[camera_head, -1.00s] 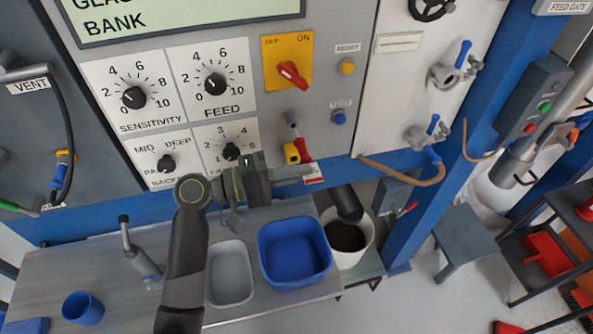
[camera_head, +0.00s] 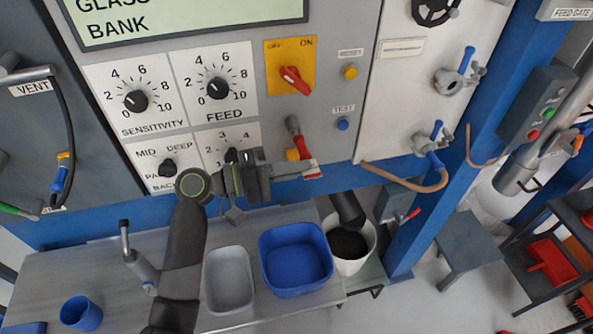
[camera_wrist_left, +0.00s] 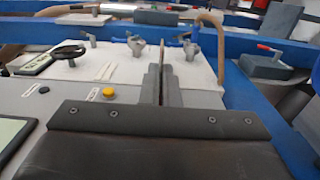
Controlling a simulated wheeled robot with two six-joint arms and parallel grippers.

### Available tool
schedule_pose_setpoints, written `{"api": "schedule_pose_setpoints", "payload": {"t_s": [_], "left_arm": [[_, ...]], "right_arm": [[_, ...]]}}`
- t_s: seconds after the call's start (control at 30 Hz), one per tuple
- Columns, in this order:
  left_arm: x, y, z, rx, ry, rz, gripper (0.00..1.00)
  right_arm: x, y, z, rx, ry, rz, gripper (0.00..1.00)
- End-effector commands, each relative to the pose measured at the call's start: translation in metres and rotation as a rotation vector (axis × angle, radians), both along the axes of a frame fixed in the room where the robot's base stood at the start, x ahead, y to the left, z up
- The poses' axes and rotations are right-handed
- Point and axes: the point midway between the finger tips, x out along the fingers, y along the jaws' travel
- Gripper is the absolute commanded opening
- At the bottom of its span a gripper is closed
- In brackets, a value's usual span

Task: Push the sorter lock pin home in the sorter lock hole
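My left gripper (camera_head: 306,168) is in front of the lower panel, pointing right, beside a yellow block (camera_head: 292,155) and a red-handled part with a grey knob (camera_head: 295,134). In the left wrist view its two fingers (camera_wrist_left: 162,85) are close together, with a thin reddish-brown strip showing between them. I cannot tell whether that strip is held or lies behind. I cannot make out the sorter lock pin or its hole with certainty; the gripper covers part of this area. My right gripper is not in view.
Below the panel, a table (camera_head: 70,265) holds a grey tray (camera_head: 229,280), a blue bin (camera_head: 297,260) and a blue cup (camera_head: 82,313). A white bucket (camera_head: 350,246) stands to their right. A tan hose (camera_head: 405,180) and a blue post (camera_head: 455,140) are right of the gripper.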

Motion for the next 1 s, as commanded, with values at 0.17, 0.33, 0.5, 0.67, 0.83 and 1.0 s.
{"api": "schedule_pose_setpoints", "payload": {"t_s": [0.17,0.33,0.5,0.67,0.83,1.0], "left_arm": [[0.004,0.001,-0.001,0.000,0.000,-0.001,0.00],[0.008,0.003,0.000,-0.001,0.000,-0.002,0.00],[0.012,0.004,-0.001,0.000,0.000,-0.002,0.00],[0.016,0.005,-0.001,0.001,0.000,-0.001,0.00],[0.020,0.007,0.000,0.000,0.000,-0.001,0.00],[0.021,0.007,0.000,0.000,0.000,0.000,0.18]], "right_arm": [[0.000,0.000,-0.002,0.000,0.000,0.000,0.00],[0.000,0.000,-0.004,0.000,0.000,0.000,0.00],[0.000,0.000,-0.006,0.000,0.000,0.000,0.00],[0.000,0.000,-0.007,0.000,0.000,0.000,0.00],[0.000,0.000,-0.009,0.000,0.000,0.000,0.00],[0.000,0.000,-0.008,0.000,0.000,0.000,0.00]]}}
